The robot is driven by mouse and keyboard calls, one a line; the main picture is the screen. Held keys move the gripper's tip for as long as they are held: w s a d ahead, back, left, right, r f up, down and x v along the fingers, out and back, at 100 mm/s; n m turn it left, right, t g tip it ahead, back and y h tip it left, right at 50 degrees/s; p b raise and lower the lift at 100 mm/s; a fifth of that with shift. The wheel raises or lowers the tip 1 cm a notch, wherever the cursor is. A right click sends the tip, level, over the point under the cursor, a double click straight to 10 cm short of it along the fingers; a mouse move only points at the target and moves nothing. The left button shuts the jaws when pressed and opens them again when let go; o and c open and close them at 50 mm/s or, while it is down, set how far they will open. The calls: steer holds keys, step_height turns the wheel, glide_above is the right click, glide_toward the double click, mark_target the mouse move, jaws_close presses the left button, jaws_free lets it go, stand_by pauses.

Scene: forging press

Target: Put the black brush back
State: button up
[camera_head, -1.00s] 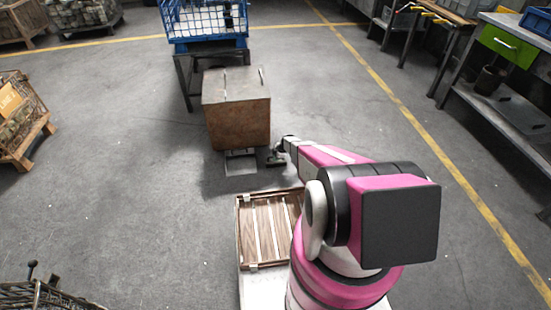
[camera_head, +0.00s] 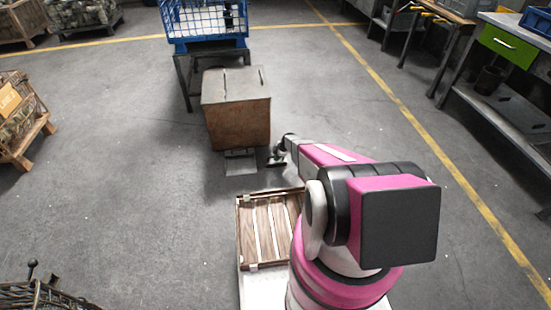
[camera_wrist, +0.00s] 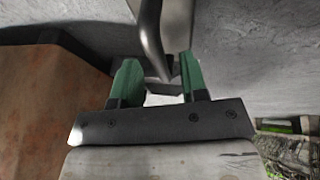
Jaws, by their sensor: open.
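I cannot pick out a black brush for certain in either view. My gripper (camera_head: 277,158) is low beside the right front corner of a rusty brown box (camera_head: 238,125) in the head view. In the wrist view its two green fingers (camera_wrist: 158,82) stand apart, open. A grey, curved metal piece (camera_wrist: 152,40) reaches down from the top of that view to the gap between the fingers. I cannot tell what it belongs to or whether the fingers touch it. The box's rusty side (camera_wrist: 45,115) fills the left of the wrist view.
A grey plate (camera_head: 240,164) juts from the box's foot. A slatted wooden tray (camera_head: 243,235) is in front of me. A blue crate (camera_head: 180,40) on a dark stand is behind the box. Benches line the right. Open floor (camera_head: 120,180) lies to the left.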

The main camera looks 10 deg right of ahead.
steer(key=s+a+v, duration=0.1)
steer(key=v, duration=1.1)
steer(key=s+a+r+m+g+h, duration=0.1)
steer(key=s+a+r+m+h, duration=0.1)
steer(key=s+r+m, duration=0.7)
steer(key=s+a+r+m+g+h, duration=0.1)
steer(key=s+r+m, duration=0.8)
steer(key=s+r, duration=1.5)
step_height(320, 180, up, 5)
steer(key=shift+s+a+f+h, duration=0.2)
steer(key=shift+s+a+h, duration=0.25)
steer(key=shift+h, duration=0.35)
steer(key=shift+w, duration=0.1)
steer(key=shift+c, duration=0.2)
